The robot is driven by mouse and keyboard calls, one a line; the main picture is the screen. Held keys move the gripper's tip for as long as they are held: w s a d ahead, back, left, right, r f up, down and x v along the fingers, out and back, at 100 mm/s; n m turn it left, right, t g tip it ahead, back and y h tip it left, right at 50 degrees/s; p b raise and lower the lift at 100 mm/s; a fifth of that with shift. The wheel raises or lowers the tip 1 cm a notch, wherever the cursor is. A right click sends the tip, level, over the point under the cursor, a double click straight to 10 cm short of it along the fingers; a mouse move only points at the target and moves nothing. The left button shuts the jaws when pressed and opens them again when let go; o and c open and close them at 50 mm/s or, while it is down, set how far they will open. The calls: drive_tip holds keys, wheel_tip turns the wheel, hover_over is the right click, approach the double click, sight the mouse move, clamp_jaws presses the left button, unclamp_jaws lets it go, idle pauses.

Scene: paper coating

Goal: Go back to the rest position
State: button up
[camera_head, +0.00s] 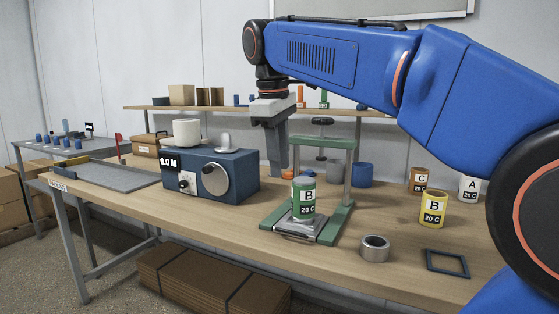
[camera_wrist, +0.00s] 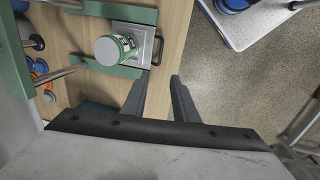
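My gripper (camera_head: 279,165) hangs from my blue arm above the table, fingers pointing down, behind and left of a green can in the head view. In the wrist view my gripper (camera_wrist: 158,84) has its two dark fingers apart with nothing between them. The green can (camera_head: 303,204), labelled B 20 C, stands upright on the plate of a green press frame (camera_head: 336,221). The wrist view also shows the can (camera_wrist: 108,50) from above, beyond the fingertips and apart from them.
The wooden table (camera_head: 240,228) also holds a blue machine (camera_head: 232,183) with a white cup (camera_head: 187,133), a grey tray (camera_head: 105,177), a tape roll (camera_head: 375,249), a dark square frame (camera_head: 447,263) and a yellow can (camera_head: 433,208). A shelf (camera_head: 225,109) runs behind.

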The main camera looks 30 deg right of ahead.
idle(0.4)
drive_tip(key=s+f+m+t, duration=0.1)
drive_tip(key=s+f+m, duration=0.1)
drive_tip(key=s+f, duration=0.4)
drive_tip(key=s+f+m+t+y, duration=0.1)
drive_tip(key=s+f+m, duration=0.2)
drive_tip(key=f, duration=1.2)
drive_tip(key=s+f+m+t, duration=0.1)
drive_tip(key=s+f+m, duration=0.1)
drive_tip(key=s+f, duration=0.7)
wheel_tip(320, 180, down, 3)
drive_tip(key=shift+s+r+m+t+y, duration=0.2)
drive_tip(key=shift+s+m+t+y, duration=0.1)
drive_tip(key=shift+m, duration=0.1)
